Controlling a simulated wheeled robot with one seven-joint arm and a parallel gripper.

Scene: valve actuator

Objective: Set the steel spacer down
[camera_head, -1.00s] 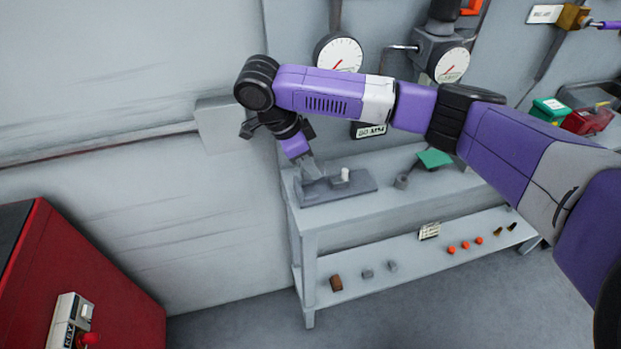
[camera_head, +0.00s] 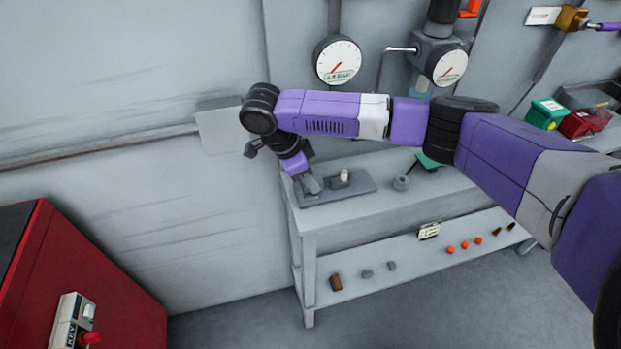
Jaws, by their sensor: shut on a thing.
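My gripper (camera_head: 309,184) points down over the left end of a dark grey tray (camera_head: 358,190) on the upper shelf of the bench. It is shut on a small grey piece, taken to be the steel spacer; at this size the fingers largely hide it. I cannot tell whether the piece touches the tray. A short pale cylinder (camera_head: 344,175) stands on the tray, just right of the gripper.
A small grey round part (camera_head: 401,183) and a green piece (camera_head: 428,161) lie right of the tray on the bench (camera_head: 400,207). The lower shelf (camera_head: 350,262) holds several small parts. Gauges (camera_head: 337,61) hang behind my arm. A red cabinet (camera_head: 70,260) stands front left.

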